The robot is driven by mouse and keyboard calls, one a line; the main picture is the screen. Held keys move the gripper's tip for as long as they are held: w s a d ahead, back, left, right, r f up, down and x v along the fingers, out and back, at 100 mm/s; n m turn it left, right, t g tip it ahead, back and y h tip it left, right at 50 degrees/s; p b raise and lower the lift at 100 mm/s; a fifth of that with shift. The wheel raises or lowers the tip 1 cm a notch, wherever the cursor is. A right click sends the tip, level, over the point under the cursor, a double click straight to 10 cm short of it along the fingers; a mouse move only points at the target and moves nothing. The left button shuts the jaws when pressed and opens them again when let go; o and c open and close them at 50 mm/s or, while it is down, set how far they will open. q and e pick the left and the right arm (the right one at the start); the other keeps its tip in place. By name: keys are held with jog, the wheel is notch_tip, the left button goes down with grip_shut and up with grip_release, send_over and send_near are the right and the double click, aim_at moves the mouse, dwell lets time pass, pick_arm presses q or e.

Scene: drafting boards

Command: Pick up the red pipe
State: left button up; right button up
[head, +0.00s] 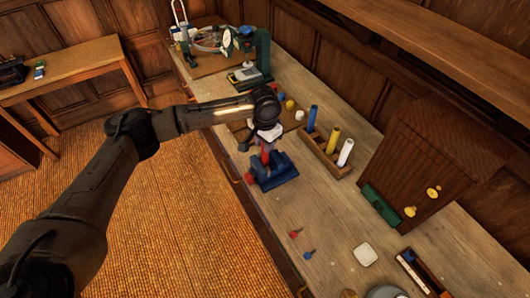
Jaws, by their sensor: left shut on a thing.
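The red pipe (266,157) shows as a short red piece, upright, directly below my left gripper (265,141). My left gripper is shut on the red pipe; its fingers hide the upper part. The pipe's lower end is at a blue vise (281,173) near the bench's front edge; I cannot tell whether it sits in the jaws or just in front of them. My right gripper is not in view.
A wooden rack (323,160) holds a blue pipe (312,118), a yellow pipe (333,140) and a white pipe (345,153) to the right. A brown wooden cabinet (431,160) stands farther right. The bench (322,211) has free room in front of the rack.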

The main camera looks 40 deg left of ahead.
pick_arm(q)
grip_shut()
jog(key=shift+r, duration=0.15)
